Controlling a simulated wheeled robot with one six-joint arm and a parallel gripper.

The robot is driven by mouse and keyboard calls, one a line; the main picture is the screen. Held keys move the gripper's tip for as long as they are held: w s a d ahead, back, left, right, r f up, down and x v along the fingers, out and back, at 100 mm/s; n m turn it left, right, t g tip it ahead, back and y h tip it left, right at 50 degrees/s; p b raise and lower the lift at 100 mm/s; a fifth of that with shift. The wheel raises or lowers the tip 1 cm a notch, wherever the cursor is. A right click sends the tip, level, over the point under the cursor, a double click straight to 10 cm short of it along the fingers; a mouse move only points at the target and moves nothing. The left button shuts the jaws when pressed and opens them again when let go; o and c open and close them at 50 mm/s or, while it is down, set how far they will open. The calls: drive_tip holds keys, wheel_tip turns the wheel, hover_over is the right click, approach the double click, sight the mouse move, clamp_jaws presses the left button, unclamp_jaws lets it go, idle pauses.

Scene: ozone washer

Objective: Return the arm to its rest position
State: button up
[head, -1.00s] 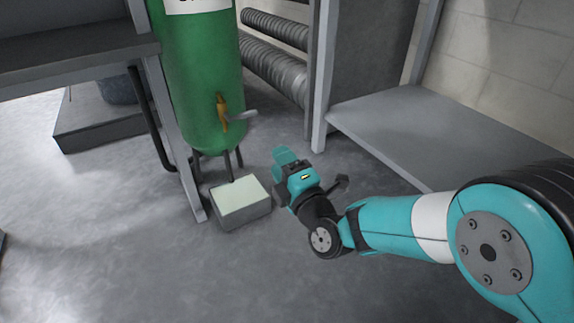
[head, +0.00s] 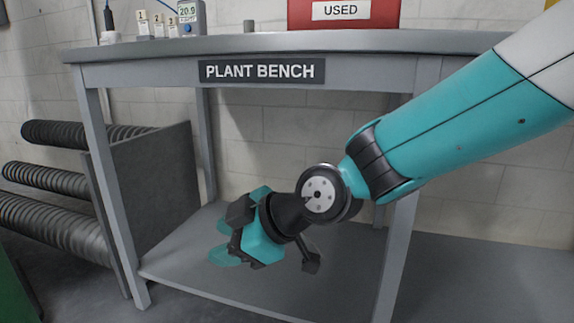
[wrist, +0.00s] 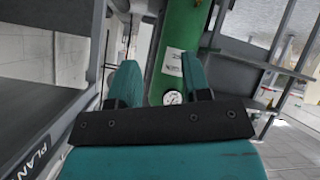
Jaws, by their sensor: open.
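My gripper (head: 222,240) is teal and black and hangs in front of the grey plant bench (head: 440,44) in the head view. It appears in front of the bench's lower shelf, below the "PLANT BENCH" sign. In the wrist view, my gripper's two teal fingers (wrist: 158,78) stand apart with nothing between them. Beyond them is a green tank (wrist: 180,47) with a gauge and a white label. My arm reaches in from the upper right of the head view, bent at the wrist.
A red "USED" box (head: 300,14), a blue meter reading 20.0 (head: 191,14) and small numbered pots (head: 158,27) stand on the bench top. Ribbed hoses (head: 60,185) lie at the left beside a grey panel (head: 155,190). Bench legs stand close to my arm.

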drive_tip(key=s+d+r+m+g+h+p, duration=0.1)
drive_tip(key=s+d+r+m+h+p, duration=0.1)
drive_tip(key=s+d+r+m+p, duration=0.45)
drive_tip(key=s+d+r+m+g+h+p, duration=0.1)
drive_tip(key=s+d+r+m+h, duration=0.3)
drive_tip(key=d, duration=0.6)
drive_tip(key=s+d+r+m+g+h+p, duration=0.1)
drive_tip(key=s+d+r+m+p, duration=0.25)
drive_tip(key=s+d, duration=0.4)
wheel_tip(320, 180, up, 36)
drive_tip(key=w+n+p, duration=0.1)
drive_tip(key=p, duration=3.6)
drive_tip(key=shift+w+d+r, duration=0.15)
drive_tip(key=shift+w+d, duration=0.05)
drive_tip(key=shift+d, duration=0.05)
